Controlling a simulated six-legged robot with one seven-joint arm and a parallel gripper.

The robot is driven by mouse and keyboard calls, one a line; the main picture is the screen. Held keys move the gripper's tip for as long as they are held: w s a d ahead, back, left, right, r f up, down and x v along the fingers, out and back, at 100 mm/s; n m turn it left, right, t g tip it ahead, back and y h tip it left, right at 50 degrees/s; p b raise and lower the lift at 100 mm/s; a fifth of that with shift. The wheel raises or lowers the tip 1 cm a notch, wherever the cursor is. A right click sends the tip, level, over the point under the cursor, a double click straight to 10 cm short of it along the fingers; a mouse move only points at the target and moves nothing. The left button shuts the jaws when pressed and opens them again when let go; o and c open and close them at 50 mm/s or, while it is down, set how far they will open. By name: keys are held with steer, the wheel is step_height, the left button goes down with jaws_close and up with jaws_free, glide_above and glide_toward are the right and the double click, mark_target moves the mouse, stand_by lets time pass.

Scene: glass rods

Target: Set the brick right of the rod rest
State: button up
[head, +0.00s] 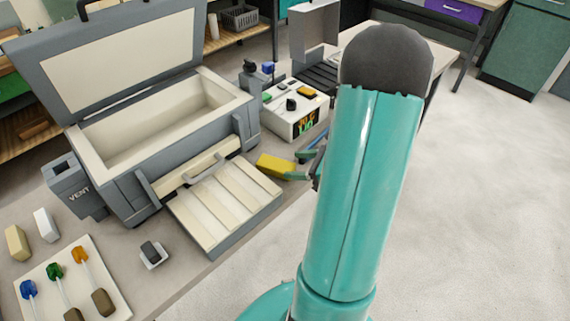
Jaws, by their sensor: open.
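A yellow block (275,165), which looks like the brick, is on the bench at the right end of the ribbed cream tray. My gripper (300,166) is beside the block's right end, open, and partly hidden behind my teal arm. I cannot tell whether a finger touches the block. Two other brick-shaped blocks, one tan (17,243) and one white (46,224), stand at the far left. I cannot tell for sure which thing is the rod rest; the ribbed cream tray (225,205) in front of the kiln is one candidate.
An open grey kiln (160,118) with its lid raised stands behind the tray. A white board (75,285) with blue, green and orange-tipped rods lies front left, near a small dark-topped item (152,252). A control box (295,115) stands behind the block. Clear floor lies right.

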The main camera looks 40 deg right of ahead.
steer(key=v, duration=0.6)
steer(key=w+a+r+n+g, duration=0.1)
steer(key=a+r+n+g, duration=0.1)
steer(key=a+n, duration=0.2)
steer(key=w+a+r+n+g+y, duration=0.1)
steer(key=a+r+n+g, duration=0.2)
steer(key=a, duration=0.6)
steer(key=w+a+r+n+g, duration=0.1)
steer(key=a+r+n+g, duration=0.1)
steer(key=a+n, duration=0.4)
steer(key=shift+w+a+r+n+g+y, duration=0.15)
steer(key=shift+r+n+g+y, duration=0.25)
steer(key=shift+r+n, duration=0.25)
steer(key=s+a+r+n+h, duration=0.2)
steer(key=a+r+n+h, duration=0.1)
steer(key=a+n, duration=0.3)
steer(key=s+a+r+n+t+h, duration=0.1)
steer(key=a+r+n+h, duration=0.3)
steer(key=n, duration=0.7)
step_height(320, 180, up, 2)
steer(key=shift+s+a+r, duration=0.2)
steer(key=shift+s+a, duration=0.65)
